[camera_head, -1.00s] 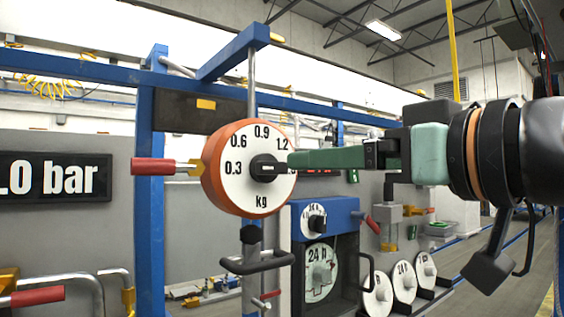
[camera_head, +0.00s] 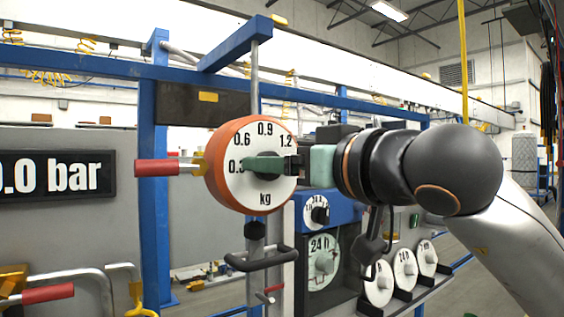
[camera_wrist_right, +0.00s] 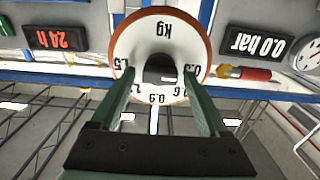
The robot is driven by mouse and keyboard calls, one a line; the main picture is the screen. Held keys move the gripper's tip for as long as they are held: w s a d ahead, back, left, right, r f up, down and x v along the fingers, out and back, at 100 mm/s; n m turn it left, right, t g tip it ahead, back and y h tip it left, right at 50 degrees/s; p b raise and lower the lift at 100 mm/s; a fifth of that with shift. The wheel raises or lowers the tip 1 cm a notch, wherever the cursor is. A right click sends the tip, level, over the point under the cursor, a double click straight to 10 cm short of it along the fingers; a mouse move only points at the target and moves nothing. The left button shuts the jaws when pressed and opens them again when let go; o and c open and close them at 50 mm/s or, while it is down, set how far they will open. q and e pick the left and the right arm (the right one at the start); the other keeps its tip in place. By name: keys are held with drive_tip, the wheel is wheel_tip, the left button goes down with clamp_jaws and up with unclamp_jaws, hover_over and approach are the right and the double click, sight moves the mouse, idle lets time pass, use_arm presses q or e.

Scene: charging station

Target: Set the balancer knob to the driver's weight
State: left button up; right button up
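The balancer dial (camera_head: 232,190) is a round orange drum with a white face marked 0.3, 0.6, 0.9, 1.2 and kg. It also shows upside down in the right wrist view (camera_wrist_right: 190,42), where 1.5 is readable too. Its dark knob (camera_wrist_right: 160,73) sits at the face's centre, mostly hidden by my finger in the head view. My right gripper (camera_head: 256,167) reaches in from the right, with green fingers in front of the face. In the wrist view its fingers (camera_wrist_right: 160,82) stand either side of the knob, with visible gaps. No driver can be made out. My left gripper is not in view.
A red handle (camera_head: 157,168) sticks out left of the dial, and a dark bar handle (camera_head: 258,262) is below it. A blue unit (camera_head: 328,208) with smaller dials stands to the right. A 0.0 bar display (camera_head: 55,176) is at left.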

clamp_jaws()
idle(0.4)
